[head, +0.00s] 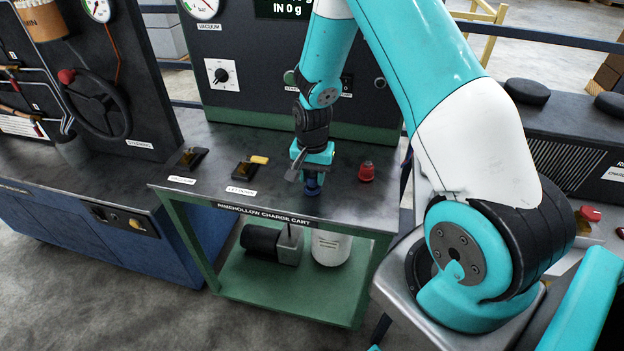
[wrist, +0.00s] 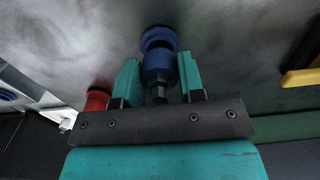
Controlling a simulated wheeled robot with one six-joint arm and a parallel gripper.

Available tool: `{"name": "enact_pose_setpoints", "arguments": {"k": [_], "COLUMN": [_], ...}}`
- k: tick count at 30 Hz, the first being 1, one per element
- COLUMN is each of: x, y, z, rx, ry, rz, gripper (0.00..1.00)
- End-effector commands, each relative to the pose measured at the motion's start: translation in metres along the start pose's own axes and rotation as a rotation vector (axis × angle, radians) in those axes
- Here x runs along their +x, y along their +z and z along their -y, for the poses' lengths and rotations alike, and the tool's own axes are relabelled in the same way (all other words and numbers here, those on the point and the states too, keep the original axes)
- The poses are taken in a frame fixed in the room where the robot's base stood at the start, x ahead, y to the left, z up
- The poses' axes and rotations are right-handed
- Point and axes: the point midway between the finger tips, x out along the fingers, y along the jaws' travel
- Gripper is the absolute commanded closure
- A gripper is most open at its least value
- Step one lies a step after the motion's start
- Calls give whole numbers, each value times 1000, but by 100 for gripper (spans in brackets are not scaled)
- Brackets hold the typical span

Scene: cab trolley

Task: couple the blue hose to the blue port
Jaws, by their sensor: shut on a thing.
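My gripper (head: 312,176) points down over the grey top of the green charge cart. It is shut on a blue cylindrical coupler, taken to be the end of the blue hose (head: 312,188). In the wrist view this coupler (wrist: 157,66) sits between the two teal fingers (wrist: 157,84). A wider round blue part (wrist: 158,38) shows just beyond it, in line with it; I cannot tell whether it is a separate port or the coupler's own end. No hose line is clearly seen.
A red coupler (head: 366,172) stands on the cart top (head: 225,200), right of my gripper, and shows in the wrist view (wrist: 97,100). Two small black levers (head: 192,157) (head: 245,169) are to the left. A dark gauge panel (head: 265,95) rises behind.

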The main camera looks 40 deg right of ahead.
Motion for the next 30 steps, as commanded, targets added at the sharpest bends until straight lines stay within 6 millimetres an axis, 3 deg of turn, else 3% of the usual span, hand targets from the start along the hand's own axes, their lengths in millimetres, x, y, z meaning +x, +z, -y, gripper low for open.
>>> {"name": "enact_pose_setpoints", "arguments": {"k": [30], "x": [-43], "y": [0], "z": [0], "rx": [0], "ry": [0], "rz": [0], "gripper": [100]}}
